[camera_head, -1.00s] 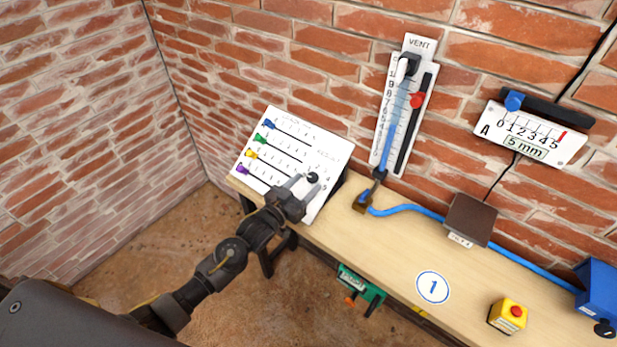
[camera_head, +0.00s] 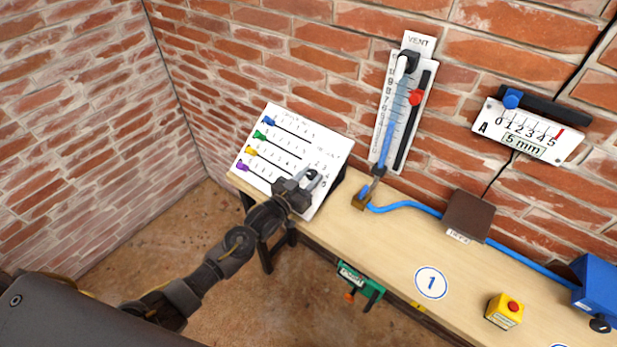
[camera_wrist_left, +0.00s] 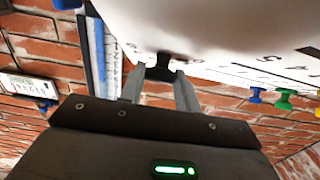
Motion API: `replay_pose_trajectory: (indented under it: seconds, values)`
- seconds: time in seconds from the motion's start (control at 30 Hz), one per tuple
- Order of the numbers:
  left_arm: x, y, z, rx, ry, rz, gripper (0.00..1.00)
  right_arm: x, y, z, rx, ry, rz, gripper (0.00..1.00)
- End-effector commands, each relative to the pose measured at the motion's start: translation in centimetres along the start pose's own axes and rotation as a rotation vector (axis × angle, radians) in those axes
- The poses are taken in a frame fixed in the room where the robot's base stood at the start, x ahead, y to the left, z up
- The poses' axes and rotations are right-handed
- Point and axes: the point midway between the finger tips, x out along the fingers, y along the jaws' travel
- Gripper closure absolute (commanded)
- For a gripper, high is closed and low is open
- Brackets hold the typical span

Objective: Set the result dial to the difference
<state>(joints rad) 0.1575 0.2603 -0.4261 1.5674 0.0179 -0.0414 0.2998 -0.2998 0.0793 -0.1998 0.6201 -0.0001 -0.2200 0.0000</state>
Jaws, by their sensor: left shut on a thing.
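The white result board (camera_head: 320,143) leans at the left end of the bench, with blue, green, yellow and purple sliders along its left side. The black result dial (camera_head: 312,174) sits near the board's lower right. My left gripper (camera_head: 308,180) is at the dial with its fingers around it. In the left wrist view the gripper (camera_wrist_left: 160,88) is shut on the black dial (camera_wrist_left: 160,70), with the board's white face above. The dial's pointer and numbers are mostly hidden by the fingers. My right gripper is not in view.
A VENT gauge (camera_head: 403,105) with a blue column and red slider (camera_head: 416,97) is on the brick wall. Scale A (camera_head: 528,130) reads 5 mm. A brown box (camera_head: 467,215), blue hose, yellow button box (camera_head: 504,311) and blue box (camera_head: 598,287) are on the bench (camera_head: 400,255).

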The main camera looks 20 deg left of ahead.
Motion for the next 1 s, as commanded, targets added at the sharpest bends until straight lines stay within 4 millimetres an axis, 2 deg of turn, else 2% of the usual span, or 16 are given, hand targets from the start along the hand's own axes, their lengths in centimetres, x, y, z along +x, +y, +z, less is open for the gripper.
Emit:
replay_pose_trajectory:
  seconds: [0.23, 0.47, 0.77, 1.0]
  values:
    - [0.1, -0.2, 0.1, 0.037, -0.001, 0.043, 0.91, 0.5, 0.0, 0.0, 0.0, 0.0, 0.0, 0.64]
    - [0.1, -0.5, 0.2, 0.127, 0.0, 0.169, 0.91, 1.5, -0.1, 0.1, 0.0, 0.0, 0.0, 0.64]
    - [0.3, -0.9, 0.3, 0.289, -0.001, 0.399, 0.91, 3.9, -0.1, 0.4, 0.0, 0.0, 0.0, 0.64]
    - [0.5, -1.2, 0.2, 0.421, 0.0, 0.585, 0.91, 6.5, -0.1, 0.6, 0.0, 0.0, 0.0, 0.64]
